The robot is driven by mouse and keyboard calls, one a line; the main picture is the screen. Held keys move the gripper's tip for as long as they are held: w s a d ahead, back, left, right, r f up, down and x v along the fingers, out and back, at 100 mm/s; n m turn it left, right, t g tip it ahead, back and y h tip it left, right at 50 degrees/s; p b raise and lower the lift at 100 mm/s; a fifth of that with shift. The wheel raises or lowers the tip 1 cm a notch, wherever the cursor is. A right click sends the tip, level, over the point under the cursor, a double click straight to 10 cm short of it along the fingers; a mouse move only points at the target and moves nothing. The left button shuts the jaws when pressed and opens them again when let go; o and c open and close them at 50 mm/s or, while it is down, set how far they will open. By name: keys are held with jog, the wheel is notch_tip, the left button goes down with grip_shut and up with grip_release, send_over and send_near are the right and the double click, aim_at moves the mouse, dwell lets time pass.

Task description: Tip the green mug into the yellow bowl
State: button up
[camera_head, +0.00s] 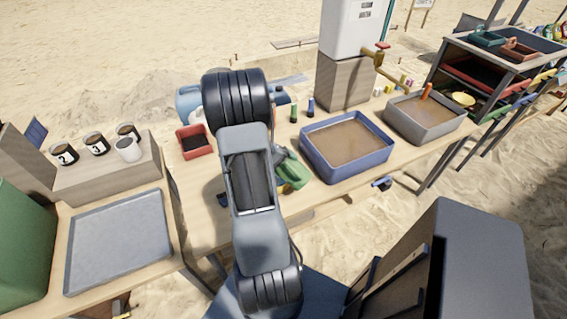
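I cannot make out a clear green mug. My arm rises through the middle of the view and covers part of the table.
A blue tray (345,178) and a grey tray (390,128) of brown material stand right of the arm. A red box (183,142) is left of it.

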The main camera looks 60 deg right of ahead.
jog(key=shift+w+f+g, duration=0.1)
jog(key=shift+f+g, duration=0.05)
jog(key=shift+g, duration=0.25)
jog(key=shift+d+t+b, duration=0.1)
jog(key=shift+t+b, duration=0.8)
jog(key=shift+b, duration=0.2)
jog(key=r+m+t+b, duration=0.1)
jog(key=t+b, duration=0.2)
jog(key=shift+s+r+m+t, duration=0.2)
jog(key=shift+r+m+t, duration=0.1)
jog(key=shift+r+m, duration=0.1)
jog(key=r+t+b, duration=0.1)
jog(key=t, duration=0.1)
jog(key=shift+r+m+t, duration=0.3)
jog(key=shift+m, duration=0.1)
jog(key=shift+r+m+t+h+p, duration=0.45)
jog(key=shift+r+t, duration=0.2)
jog(key=shift+t, duration=0.35)
jog(key=shift+w+r+t+p, duration=0.15)
jog(key=shift+t+p, duration=0.2)
jog(key=shift+t, duration=0.25)
